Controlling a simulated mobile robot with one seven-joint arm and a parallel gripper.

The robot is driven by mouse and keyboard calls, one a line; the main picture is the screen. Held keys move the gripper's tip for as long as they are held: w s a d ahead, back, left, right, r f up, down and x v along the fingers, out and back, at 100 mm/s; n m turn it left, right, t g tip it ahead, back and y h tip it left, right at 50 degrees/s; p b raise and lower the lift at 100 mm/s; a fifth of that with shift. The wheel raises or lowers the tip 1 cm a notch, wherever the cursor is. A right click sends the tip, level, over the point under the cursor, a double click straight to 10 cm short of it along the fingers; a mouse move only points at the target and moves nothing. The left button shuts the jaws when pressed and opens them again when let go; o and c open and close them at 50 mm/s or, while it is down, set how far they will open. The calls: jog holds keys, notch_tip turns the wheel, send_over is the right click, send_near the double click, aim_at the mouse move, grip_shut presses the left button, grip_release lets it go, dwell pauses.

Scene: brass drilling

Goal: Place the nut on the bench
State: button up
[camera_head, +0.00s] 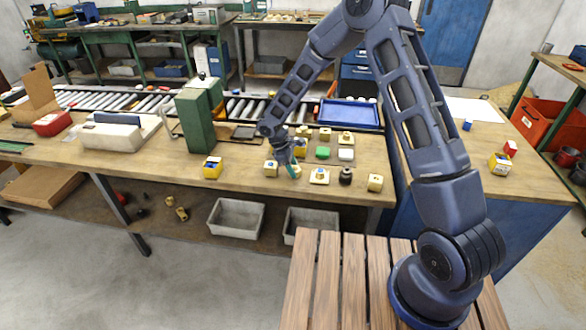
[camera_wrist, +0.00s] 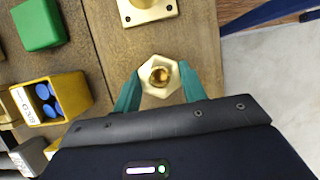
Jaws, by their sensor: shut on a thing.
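A brass hex nut (camera_wrist: 160,76) with a round bore sits between the green fingertips of my gripper (camera_wrist: 161,84) in the wrist view. The fingers are shut on its sides. The wooden bench (camera_wrist: 203,38) lies below it; I cannot tell how large the gap is. In the head view my gripper (camera_head: 290,170) is low over the front part of the bench (camera_head: 235,190), among small brass parts. The nut is not clearly seen there.
A brass plate (camera_wrist: 147,10), a green block (camera_wrist: 38,25) and a yellow bin with blue pieces (camera_wrist: 48,98) are near the nut. The bench edge is at the right in the wrist view. A black knob (camera_head: 346,176) and brass block (camera_head: 375,182) stand right of my gripper.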

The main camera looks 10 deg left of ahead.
jog(key=shift+f, duration=0.2)
jog(key=o, duration=1.2)
jog(key=shift+o, duration=0.2)
